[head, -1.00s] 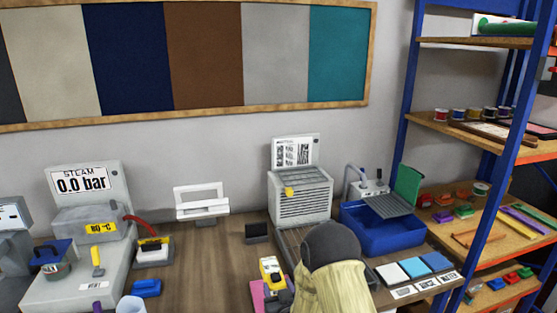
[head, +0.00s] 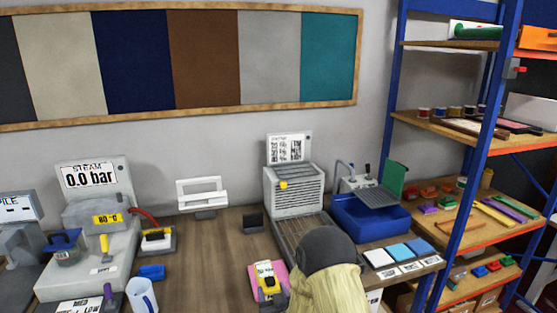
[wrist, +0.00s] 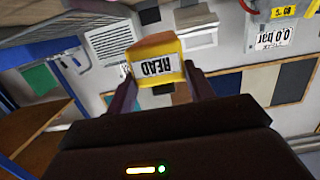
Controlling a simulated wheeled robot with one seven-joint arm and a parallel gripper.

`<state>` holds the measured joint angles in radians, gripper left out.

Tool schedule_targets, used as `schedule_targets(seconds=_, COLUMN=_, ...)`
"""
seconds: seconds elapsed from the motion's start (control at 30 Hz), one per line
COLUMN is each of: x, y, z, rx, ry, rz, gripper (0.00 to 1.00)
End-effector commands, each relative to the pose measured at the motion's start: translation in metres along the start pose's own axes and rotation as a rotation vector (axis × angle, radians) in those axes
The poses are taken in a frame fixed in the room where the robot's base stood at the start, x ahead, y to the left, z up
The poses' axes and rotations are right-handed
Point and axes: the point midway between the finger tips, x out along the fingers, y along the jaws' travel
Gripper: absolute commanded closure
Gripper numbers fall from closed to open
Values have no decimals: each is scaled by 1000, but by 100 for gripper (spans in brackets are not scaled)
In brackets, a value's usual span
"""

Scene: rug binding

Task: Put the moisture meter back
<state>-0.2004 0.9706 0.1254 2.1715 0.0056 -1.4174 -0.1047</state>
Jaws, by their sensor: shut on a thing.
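My forearm covers part of the bench to the right. I cannot tell whether the meter touches the sheet. A small black holder (head: 252,223) stands empty-looking farther back on the bench.
A vent unit (head: 292,190) and a blue tub (head: 372,220) stand behind my arm. Bare bench (head: 210,255) lies between.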

Motion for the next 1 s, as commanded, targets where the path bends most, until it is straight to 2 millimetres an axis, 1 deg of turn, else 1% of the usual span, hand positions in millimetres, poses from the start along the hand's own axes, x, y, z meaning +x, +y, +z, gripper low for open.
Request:
schedule_targets(seconds=0.03, x=0, y=0, z=-1, rx=0, ry=2, rz=0, gripper=80)
schedule_targets(seconds=0.27, x=-11, y=27, z=22, rx=4, ry=-2, rz=44, gripper=80)
schedule_targets(seconds=0.47, x=-27, y=55, z=46, rx=9, ry=-5, rz=92, gripper=80)
schedule_targets(seconds=0.57, x=-38, y=72, z=60, rx=13, ry=-5, rz=123, gripper=80)
schedule_targets(seconds=0.67, x=-54, y=91, z=78, rx=20, ry=-7, rz=161, gripper=80)
schedule_targets(seconds=0.8, x=-84, y=121, z=106, rx=32, ry=-8, rz=230, gripper=80)
schedule_targets(seconds=0.9, x=-100, y=134, z=117, rx=39, ry=-4, rz=262, gripper=80)
schedule_targets(seconds=1.0, x=-108, y=139, z=121, rx=42, ry=1, rz=277, gripper=80)
